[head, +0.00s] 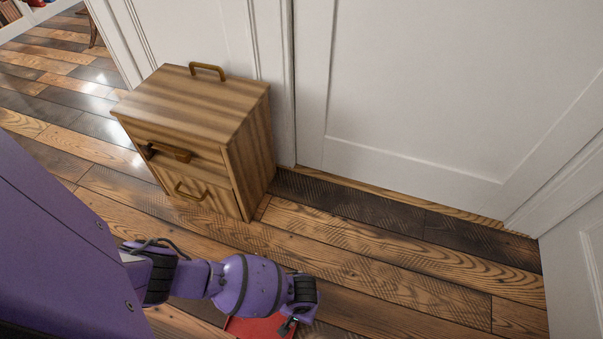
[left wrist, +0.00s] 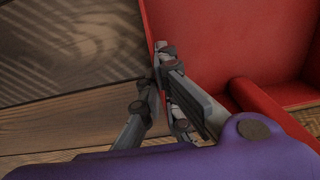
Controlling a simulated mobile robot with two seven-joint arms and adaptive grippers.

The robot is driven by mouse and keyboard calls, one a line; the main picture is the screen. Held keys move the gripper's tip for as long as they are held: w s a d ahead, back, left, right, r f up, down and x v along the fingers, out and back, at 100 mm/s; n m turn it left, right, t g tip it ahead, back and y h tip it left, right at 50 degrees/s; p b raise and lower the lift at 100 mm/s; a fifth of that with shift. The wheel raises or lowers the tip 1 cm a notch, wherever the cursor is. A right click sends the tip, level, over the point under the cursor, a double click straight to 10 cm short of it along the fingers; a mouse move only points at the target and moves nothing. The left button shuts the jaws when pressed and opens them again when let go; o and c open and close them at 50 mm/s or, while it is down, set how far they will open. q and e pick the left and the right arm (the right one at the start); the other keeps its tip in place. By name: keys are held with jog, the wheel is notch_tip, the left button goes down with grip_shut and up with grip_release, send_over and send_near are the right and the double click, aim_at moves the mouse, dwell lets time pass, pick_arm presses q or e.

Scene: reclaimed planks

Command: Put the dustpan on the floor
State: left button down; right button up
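The red dustpan (head: 255,327) shows only in part at the bottom of the head view, behind my left arm. It fills much of the right side of the left wrist view (left wrist: 225,40), with a red bar-like part (left wrist: 272,108) at its lower right. My left gripper (head: 298,312) is at the dustpan. In the left wrist view its fingers (left wrist: 160,85) close together at the dustpan's left edge, one on each side of it. The wooden floor (head: 400,270) lies below. I cannot tell whether the dustpan touches it. My right gripper is not in view.
A small wooden cabinet (head: 195,105) with brass-coloured handles stands against the white wall, beside a white door (head: 430,90). The plank floor right of my left arm is clear. A white shelf (head: 35,18) is at the far upper left.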

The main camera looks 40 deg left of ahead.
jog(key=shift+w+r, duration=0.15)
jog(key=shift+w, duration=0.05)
pick_arm(q)
jog(key=c, duration=2.4)
grip_release()
jog(key=shift+f, duration=0.2)
jog(key=o, duration=0.4)
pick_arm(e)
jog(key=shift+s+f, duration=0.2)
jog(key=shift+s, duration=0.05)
pick_arm(q)
notch_tip(320, 180, up, 12)
jog(key=p, duration=0.7)
jog(key=shift+d+r, duration=0.1)
jog(key=shift+r, duration=0.1)
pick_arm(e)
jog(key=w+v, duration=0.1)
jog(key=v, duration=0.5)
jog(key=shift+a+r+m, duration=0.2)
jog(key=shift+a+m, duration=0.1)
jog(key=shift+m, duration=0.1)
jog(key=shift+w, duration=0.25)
